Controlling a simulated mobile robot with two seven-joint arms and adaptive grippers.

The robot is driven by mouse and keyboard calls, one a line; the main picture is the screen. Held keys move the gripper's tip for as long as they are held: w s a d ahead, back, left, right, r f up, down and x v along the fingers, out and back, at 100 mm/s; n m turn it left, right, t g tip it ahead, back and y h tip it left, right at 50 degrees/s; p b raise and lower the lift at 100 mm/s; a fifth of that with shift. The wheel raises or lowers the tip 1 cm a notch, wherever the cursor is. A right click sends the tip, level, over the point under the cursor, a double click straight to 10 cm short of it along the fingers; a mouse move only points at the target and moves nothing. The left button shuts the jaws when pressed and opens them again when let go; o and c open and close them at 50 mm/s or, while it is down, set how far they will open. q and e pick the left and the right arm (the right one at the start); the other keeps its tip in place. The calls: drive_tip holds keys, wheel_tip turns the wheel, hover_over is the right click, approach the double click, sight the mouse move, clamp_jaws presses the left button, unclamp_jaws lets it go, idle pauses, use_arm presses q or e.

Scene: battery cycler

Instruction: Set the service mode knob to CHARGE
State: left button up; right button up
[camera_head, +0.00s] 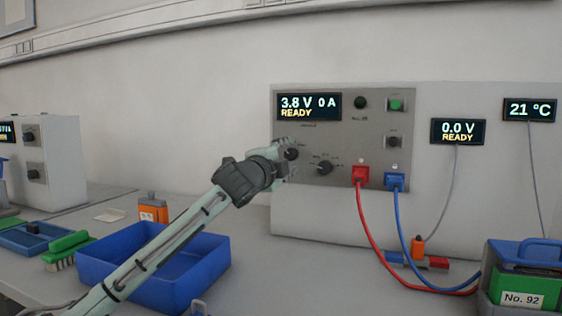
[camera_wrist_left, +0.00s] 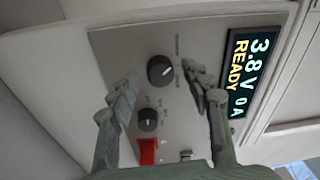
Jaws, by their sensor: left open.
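The grey cycler panel (camera_head: 345,150) carries two dark knobs. The upper-left knob (camera_head: 291,154) is partly behind my left gripper (camera_head: 284,152); the other knob (camera_head: 324,167) sits to its lower right. In the left wrist view the panel appears turned: the larger knob (camera_wrist_left: 160,70), with a white pointer mark, lies between the open fingers of my left gripper (camera_wrist_left: 160,79), with visible space on both sides. The smaller knob (camera_wrist_left: 148,120) is below it. The knob labels are too small to read. My right gripper is not in view.
The panel display (camera_head: 309,106) reads 3.8 V, 0 A, READY. A red plug (camera_head: 360,174) and a blue plug (camera_head: 396,180) with hanging cables are right of the knobs. A blue bin (camera_head: 190,285) stands below my left arm. A battery (camera_head: 525,285) is at the right.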

use_arm(q)
drive_tip(key=v, duration=1.1)
drive_tip(key=shift+s, duration=0.25)
drive_tip(key=shift+a+f, duration=0.1)
drive_tip(key=shift+a, duration=0.05)
